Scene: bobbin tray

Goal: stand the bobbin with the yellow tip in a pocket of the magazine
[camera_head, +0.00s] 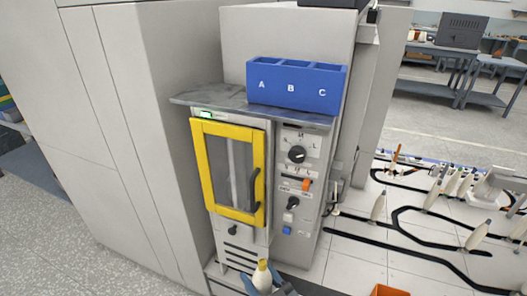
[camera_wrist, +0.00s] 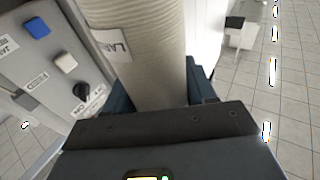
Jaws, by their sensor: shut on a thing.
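The bobbin with the yellow tip (camera_head: 262,272) is cream and stands roughly upright at the bottom edge of the head view. My gripper (camera_head: 266,286) is shut on it; its blue fingers show on either side. In the wrist view the wound, ribbed body of the bobbin (camera_wrist: 140,50) fills the upper middle, with part of a white label, and the gripper (camera_wrist: 158,95) closes around it. Its yellow tip is out of that view. The blue magazine (camera_head: 290,100), with pockets marked A, B and C, sits on a grey shelf well above and beyond my gripper. The pocket floors are hidden.
Below the magazine's shelf (camera_head: 207,97) is a machine with a yellow-framed door (camera_head: 229,172) and a panel of knobs and switches (camera_head: 298,180). A tall grey cabinet (camera_head: 130,130) stands left. More bobbins (camera_head: 378,206) stand on a tiled surface at right, near an orange bin (camera_head: 390,291).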

